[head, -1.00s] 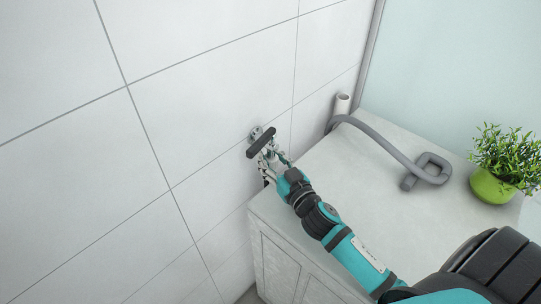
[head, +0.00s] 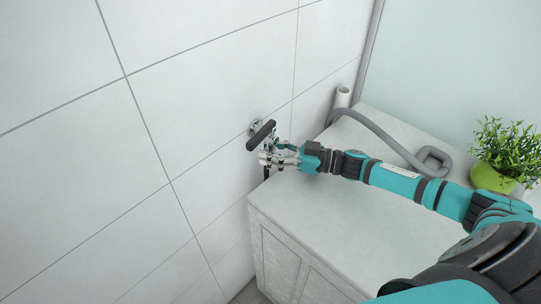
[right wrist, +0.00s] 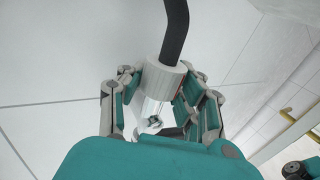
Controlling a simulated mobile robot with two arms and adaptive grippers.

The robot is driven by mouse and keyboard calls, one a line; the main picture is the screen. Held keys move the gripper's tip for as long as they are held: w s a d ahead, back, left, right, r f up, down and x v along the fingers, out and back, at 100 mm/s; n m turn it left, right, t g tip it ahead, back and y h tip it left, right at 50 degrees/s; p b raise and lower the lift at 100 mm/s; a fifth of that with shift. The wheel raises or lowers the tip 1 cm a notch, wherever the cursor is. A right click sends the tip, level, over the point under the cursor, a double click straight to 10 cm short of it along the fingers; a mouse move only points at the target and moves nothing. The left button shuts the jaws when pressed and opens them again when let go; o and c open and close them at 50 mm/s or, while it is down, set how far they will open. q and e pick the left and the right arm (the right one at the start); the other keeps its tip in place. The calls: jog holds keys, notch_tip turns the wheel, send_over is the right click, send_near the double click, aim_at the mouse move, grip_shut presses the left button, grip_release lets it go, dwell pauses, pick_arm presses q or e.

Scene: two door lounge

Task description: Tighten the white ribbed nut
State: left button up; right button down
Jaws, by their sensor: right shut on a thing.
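The white ribbed nut (right wrist: 162,82) shows in the right wrist view, on the end of a black bent pipe (right wrist: 176,28). My right gripper (head: 271,158) is shut on the nut, with its fingers on both sides of it. In the head view the fingers hide most or all of the nut. A black bar-shaped handle (head: 261,135) sits just above the fingers, in front of a round chrome fitting (head: 255,127) on the wall. A short dark piece (head: 266,173) shows just below the fingers. My left gripper is in neither view.
A pale stone-topped cabinet (head: 300,205) stands right of the nut. The tiled wall (head: 80,170) is bare on the left.

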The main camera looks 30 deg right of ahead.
jog(key=shift+f+n+g+y+b, duration=0.1)
jog(key=shift+n+g+y+b, duration=0.25)
jog(key=shift+n+g+y, duration=0.2)
jog(key=shift+g, duration=0.25)
jog(key=c, duration=0.9)
grip_release()
jog(key=shift+o, duration=0.2)
jog(key=v, duration=1.2)
